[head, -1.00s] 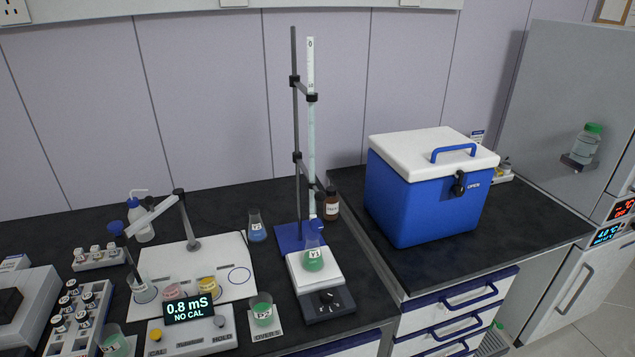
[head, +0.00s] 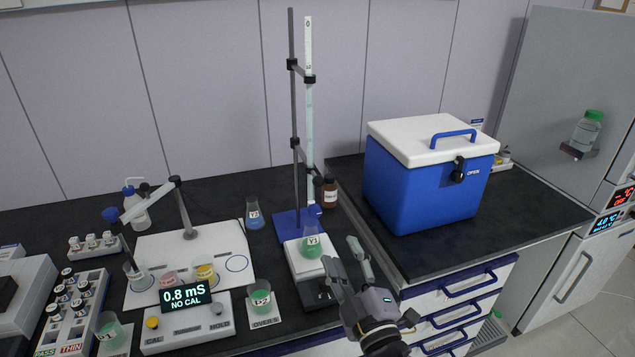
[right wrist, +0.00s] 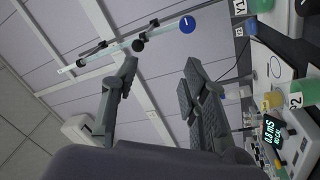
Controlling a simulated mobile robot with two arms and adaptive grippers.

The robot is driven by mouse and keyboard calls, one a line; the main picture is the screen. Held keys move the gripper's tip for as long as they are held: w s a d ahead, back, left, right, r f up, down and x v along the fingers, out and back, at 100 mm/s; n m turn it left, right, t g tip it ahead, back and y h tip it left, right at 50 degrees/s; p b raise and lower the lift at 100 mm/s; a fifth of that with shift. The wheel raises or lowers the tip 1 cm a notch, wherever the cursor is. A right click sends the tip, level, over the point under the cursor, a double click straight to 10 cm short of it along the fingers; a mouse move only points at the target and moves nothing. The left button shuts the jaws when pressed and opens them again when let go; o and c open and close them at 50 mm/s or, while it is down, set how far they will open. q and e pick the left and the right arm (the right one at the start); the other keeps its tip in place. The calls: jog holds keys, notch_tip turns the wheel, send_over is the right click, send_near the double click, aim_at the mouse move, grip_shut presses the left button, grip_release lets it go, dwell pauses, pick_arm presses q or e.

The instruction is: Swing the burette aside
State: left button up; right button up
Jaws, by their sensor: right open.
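The burette (head: 309,115) is a tall clear tube held upright by two black clamps on a dark rod with a blue base (head: 288,222). Its lower end is over a flask of green liquid labelled Y1 (head: 311,248), which stands on a white-topped stirrer (head: 297,262). My right gripper (head: 353,250) is open and empty, in front and to the right of the stirrer, apart from the burette. In the right wrist view the burette (right wrist: 120,47) lies across the upper part, beyond the open fingers (right wrist: 160,85). My left gripper is not in view.
A blue cooler with a white lid (head: 415,190) stands on the right counter. A brown bottle (head: 329,192) stands close behind the burette's lower end. A meter reading 0.8 mS (head: 186,295), a blue-liquid flask (head: 254,213) and vial racks (head: 72,312) are on the left.

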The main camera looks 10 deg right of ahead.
jog(key=t, duration=0.1)
send_near(320, 186)
jog(key=shift+n, duration=0.3)
jog(key=p+x, duration=0.4)
jog(key=x, duration=0.7)
jog(key=shift+w+a+r, duration=0.1)
jog(key=shift+w+r, duration=0.05)
jog(key=shift+c, duration=0.3)
grip_shut()
